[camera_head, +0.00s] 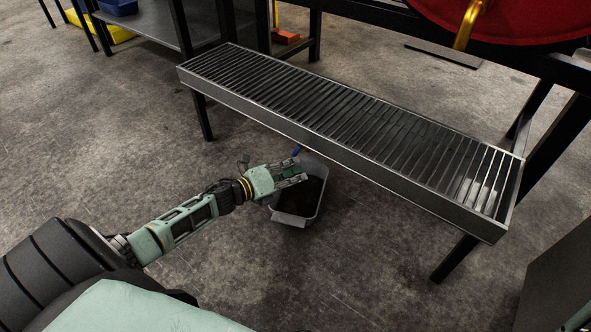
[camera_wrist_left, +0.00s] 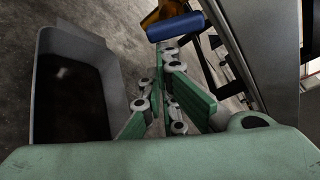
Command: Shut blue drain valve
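The blue drain valve handle (camera_head: 297,150) shows as a small blue bar under the near edge of the slatted conveyor. In the left wrist view the blue handle (camera_wrist_left: 175,27) is a thick blue bar beside a yellow-brass body (camera_wrist_left: 160,12), just beyond the fingers. My left gripper (camera_head: 299,172) is below the conveyor edge, close to the handle and apart from it. Most of the valve body is hidden in the head view. My right gripper is out of view.
A grey bin with dark contents (camera_head: 297,218) stands on the floor under my left gripper; its wall (camera_wrist_left: 42,75) also shows in the wrist view. The conveyor (camera_head: 300,142) overhangs the reach. A red drum (camera_head: 500,18) is at upper right.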

